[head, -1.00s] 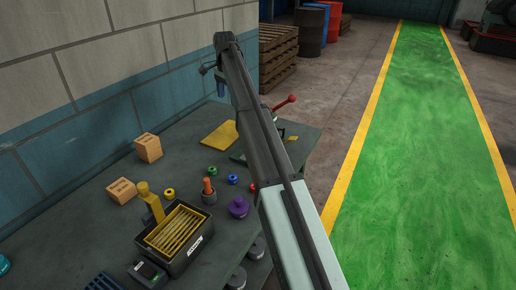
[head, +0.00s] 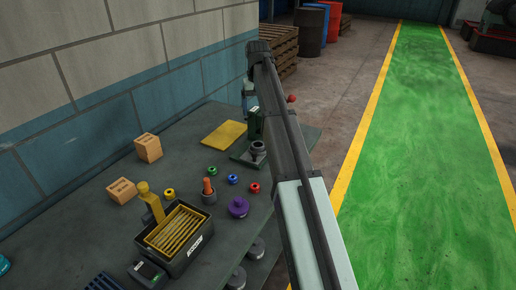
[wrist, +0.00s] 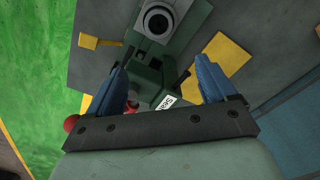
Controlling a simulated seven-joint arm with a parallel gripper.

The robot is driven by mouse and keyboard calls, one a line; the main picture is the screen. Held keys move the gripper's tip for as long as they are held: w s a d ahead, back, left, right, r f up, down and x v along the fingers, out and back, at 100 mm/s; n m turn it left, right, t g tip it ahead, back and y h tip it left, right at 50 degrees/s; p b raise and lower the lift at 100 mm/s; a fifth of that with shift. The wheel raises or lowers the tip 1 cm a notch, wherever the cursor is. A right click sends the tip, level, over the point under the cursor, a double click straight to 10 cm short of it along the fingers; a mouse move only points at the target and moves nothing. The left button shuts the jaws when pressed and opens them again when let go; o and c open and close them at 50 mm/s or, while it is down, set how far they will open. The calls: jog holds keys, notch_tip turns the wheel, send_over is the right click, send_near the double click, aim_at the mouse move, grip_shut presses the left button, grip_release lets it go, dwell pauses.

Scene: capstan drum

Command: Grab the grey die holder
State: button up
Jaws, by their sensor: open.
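A grey round piece with a dark hole, which looks like the die holder (head: 257,148), sits on the green base of a bench machine at the table's far end. In the wrist view the grey die holder (wrist: 158,20) shows at the top edge, beyond my fingertips. My gripper (wrist: 164,58) is open, its two blue fingers apart with nothing held between them. The green machine (wrist: 150,72) with a white label shows between and beyond the fingers. In the head view my gripper (head: 247,92) is mostly hidden behind my arm.
The machine's red lever knob (wrist: 71,124) is close to the left finger in the wrist view. A yellow sheet (head: 224,133) lies left of the machine. Small coloured rings, a purple knob (head: 238,207) and a black box (head: 174,240) stand nearer on the table.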

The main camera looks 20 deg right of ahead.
jog(key=n, duration=1.7)
send_over(259, 146)
jog(key=f, duration=0.9)
jog(key=shift+a, duration=0.2)
jog(key=shift+s+d+f, duration=0.1)
jog(key=shift+d+f, duration=0.05)
jog(key=shift+f, duration=1.15)
jog(key=shift+d+f, duration=0.1)
jog(key=shift+f, duration=1.2)
jog(key=c, duration=1.4)
